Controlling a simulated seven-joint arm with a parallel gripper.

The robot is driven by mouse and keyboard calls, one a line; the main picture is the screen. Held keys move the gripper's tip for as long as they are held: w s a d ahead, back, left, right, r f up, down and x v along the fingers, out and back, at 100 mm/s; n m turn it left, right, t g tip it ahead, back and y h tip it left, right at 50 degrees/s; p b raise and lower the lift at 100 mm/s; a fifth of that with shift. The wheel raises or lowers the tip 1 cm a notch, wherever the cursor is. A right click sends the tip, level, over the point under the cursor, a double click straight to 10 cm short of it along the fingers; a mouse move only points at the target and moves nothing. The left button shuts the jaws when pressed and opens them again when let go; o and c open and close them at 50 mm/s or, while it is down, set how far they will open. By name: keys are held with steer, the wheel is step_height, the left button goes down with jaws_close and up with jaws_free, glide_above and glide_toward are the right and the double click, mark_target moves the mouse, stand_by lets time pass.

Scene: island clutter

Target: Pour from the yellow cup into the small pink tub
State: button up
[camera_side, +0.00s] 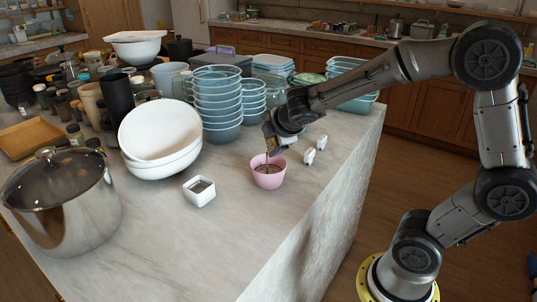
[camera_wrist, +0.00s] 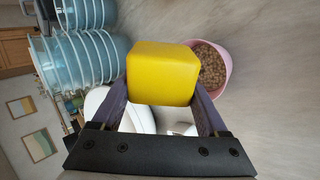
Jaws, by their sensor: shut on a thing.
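The yellow cup (camera_wrist: 162,75) is between the two fingers of my gripper (camera_wrist: 161,98) in the wrist view, which is shut on it. Its closed yellow side faces the camera; its opening and contents are hidden, and I cannot tell how far it is tilted. The small pink tub (camera_wrist: 224,74) lies just beyond the cup to the right in that view, with brown pellets in it. In the side view the pink tub (camera_side: 268,180) stands upright on the counter, with my gripper (camera_side: 268,151) right above it. I cannot make out the yellow cup there.
A small white square dish (camera_side: 199,192) with dark contents stands left of the tub. Small white items (camera_side: 310,156) lie to its right. Stacked blue bowls (camera_side: 218,105), white bowls (camera_side: 160,135) and a steel pot (camera_side: 62,205) stand behind and left. The front counter (camera_side: 225,245) is clear.

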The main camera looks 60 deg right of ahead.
steer(key=shift+w+a+n+g+h, duration=0.2)
steer(key=shift+a+n+g+h, duration=0.1)
steer(key=shift+h, duration=0.2)
steer(key=shift+s+d+m+t+y, duration=0.4)
steer(key=shift+d+m+y, duration=0.1)
steer(key=shift+y, duration=0.2)
steer(key=shift+t, duration=0.3)
steer(key=shift+y, duration=0.3)
steer(key=shift+s+d+f+m+t+y, duration=0.25)
steer(key=shift+d+f+m+t+y, duration=0.15)
steer(key=shift+m+y, duration=0.2)
steer(key=shift+d+t+y, duration=0.2)
steer(key=shift+t+y, duration=0.2)
